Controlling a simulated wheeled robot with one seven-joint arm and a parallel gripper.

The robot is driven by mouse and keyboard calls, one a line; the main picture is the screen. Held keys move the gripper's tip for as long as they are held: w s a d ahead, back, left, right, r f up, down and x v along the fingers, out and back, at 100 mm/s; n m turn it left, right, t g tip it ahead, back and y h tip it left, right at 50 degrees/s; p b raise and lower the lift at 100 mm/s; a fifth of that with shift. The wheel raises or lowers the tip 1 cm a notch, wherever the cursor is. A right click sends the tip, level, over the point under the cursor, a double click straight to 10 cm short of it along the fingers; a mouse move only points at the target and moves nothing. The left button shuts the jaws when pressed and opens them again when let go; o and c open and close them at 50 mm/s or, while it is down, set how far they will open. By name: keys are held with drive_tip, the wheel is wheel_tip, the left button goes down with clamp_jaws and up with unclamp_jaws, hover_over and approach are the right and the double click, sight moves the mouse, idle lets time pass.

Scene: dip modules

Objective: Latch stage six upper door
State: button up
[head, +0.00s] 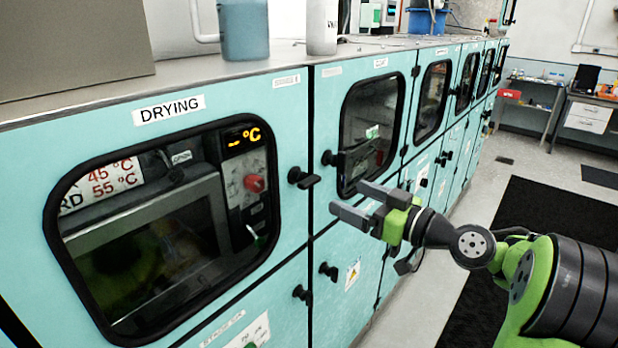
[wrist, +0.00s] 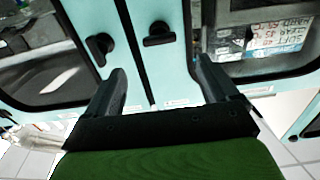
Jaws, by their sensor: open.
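The row of turquoise upper doors runs along the left in the head view. The nearest door, marked DRYING (head: 168,110), has a wide black-framed window and a black latch handle (head: 303,178) at its right edge. The neighbouring door (head: 322,105) has its own black handle (head: 330,158). Both doors look flush. I cannot read which one is stage six. My gripper (head: 349,200) is open and empty in front of the neighbouring door. In the wrist view, one handle (wrist: 100,45) and a sideways-lying handle (wrist: 160,33) show beyond the open fingers (wrist: 160,78), apart from them.
Lower doors carry more black handles (head: 328,271). A bluish container (head: 243,30) and a white cylinder (head: 321,26) stand on the cabinet top. Dark mats (head: 530,225) lie on the open floor to the right, and a bench (head: 590,108) stands at the back.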

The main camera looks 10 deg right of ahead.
sight(314, 181)
drive_tip(key=p+x, duration=0.3)
drive_tip(key=x, duration=0.8)
drive_tip(key=shift+w+a, duration=0.2)
drive_tip(key=shift+w, duration=0.15)
drive_tip(key=c, duration=1)
drive_tip(key=shift+o, duration=0.2)
